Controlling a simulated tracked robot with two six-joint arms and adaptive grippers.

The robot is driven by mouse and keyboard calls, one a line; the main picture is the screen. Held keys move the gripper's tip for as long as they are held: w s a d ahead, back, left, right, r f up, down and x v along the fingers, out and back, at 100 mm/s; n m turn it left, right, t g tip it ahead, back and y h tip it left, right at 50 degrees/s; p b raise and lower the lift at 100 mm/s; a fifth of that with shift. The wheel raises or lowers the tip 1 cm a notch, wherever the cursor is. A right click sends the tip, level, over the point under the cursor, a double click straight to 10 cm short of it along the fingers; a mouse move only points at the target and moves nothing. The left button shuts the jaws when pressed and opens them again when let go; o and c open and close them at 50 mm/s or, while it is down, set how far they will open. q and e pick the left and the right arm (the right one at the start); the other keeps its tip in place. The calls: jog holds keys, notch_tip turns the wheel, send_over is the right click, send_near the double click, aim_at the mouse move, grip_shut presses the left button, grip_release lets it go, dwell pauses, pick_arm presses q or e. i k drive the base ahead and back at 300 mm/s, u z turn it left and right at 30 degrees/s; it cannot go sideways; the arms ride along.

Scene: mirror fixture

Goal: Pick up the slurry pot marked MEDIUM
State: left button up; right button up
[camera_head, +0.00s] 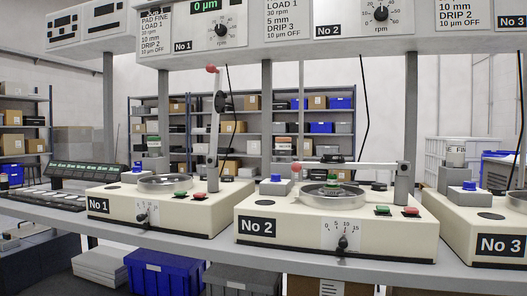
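I cannot read MEDIUM on any pot in the head view. Neither of my grippers is in view.
Machines No 1 (165,221), No 2 (290,246) and No 3 (470,240) stand along a grey bench (330,265). No 1's arm is raised; No 2's lies level over its plate. Posts and sign panels rise behind. A blue crate (163,277) stands below.

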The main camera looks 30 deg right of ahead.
aim_at(282, 145)
jog(key=z, duration=0.15)
jog(key=i, duration=0.65)
jog(key=z, duration=0.55)
